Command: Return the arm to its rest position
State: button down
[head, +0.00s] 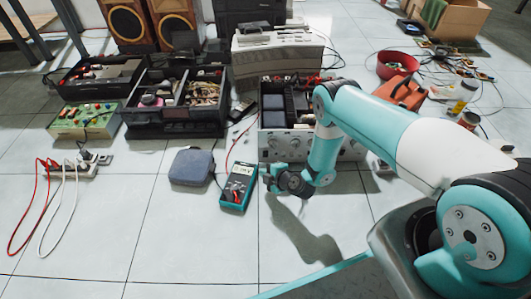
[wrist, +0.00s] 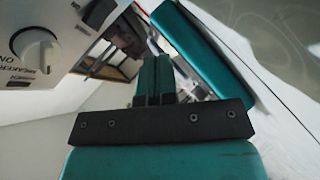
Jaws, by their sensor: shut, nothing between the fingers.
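My teal and white arm reaches in from the right in the head view, bent at the elbow. My gripper (head: 268,178) is low over the floor, just right of a teal multimeter (head: 237,188). In the wrist view my gripper (wrist: 153,62) shows two dark teal fingers closed together, with nothing held between them. A teal-edged object, apparently the multimeter (wrist: 203,50), lies close to the right of the fingers. Whether they touch is unclear.
A grey instrument unit (head: 283,147) with knobs stands behind my gripper; its knob panel (wrist: 35,45) fills the wrist view's left. A blue-grey case (head: 192,167) lies left of the multimeter. A toolbox (head: 177,127) stands behind. The front floor tiles are clear.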

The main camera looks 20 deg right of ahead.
jog(key=shift+s+a, duration=0.1)
jog(key=shift+s, duration=0.15)
dwell(0.3)
